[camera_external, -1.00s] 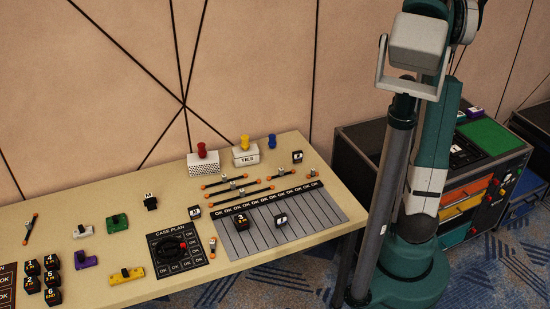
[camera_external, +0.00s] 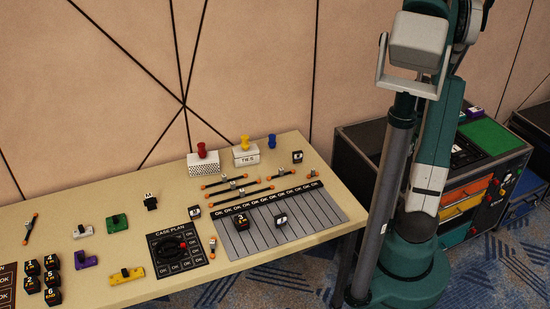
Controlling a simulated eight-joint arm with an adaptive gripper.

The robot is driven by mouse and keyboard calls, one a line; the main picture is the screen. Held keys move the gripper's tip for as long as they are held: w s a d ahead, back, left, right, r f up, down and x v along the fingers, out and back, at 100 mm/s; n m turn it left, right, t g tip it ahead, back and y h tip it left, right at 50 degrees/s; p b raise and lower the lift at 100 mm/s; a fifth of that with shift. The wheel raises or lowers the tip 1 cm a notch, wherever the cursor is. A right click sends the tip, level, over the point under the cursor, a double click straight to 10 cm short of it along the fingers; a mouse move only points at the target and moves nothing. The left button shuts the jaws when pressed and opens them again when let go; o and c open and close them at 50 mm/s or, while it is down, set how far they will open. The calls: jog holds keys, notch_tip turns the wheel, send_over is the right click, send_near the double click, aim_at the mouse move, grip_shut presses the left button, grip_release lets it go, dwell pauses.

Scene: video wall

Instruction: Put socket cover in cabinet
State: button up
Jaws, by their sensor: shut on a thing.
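I cannot tell which thing is the socket cover; none in view is clearly one.
A long beige table (camera_external: 110,212) holds a black case plan board (camera_external: 183,265), a grey slotted mat (camera_external: 318,235), white boxes with coloured knobs (camera_external: 246,157), and several small blocks. Blue carpet lies at the front right.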

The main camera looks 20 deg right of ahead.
jog(key=shift+f+b, duration=0.6)
jog(key=shift+f, duration=2.5)
jog(key=shift+f+b, duration=0.4)
jog(key=shift+f, duration=1.45)
jog(key=shift+f, duration=0.2)
jog(key=o, duration=0.7)
jog(key=shift+r, duration=0.25)
jog(key=shift+r+p, duration=1.15)
jog(key=shift+r, duration=4.8)
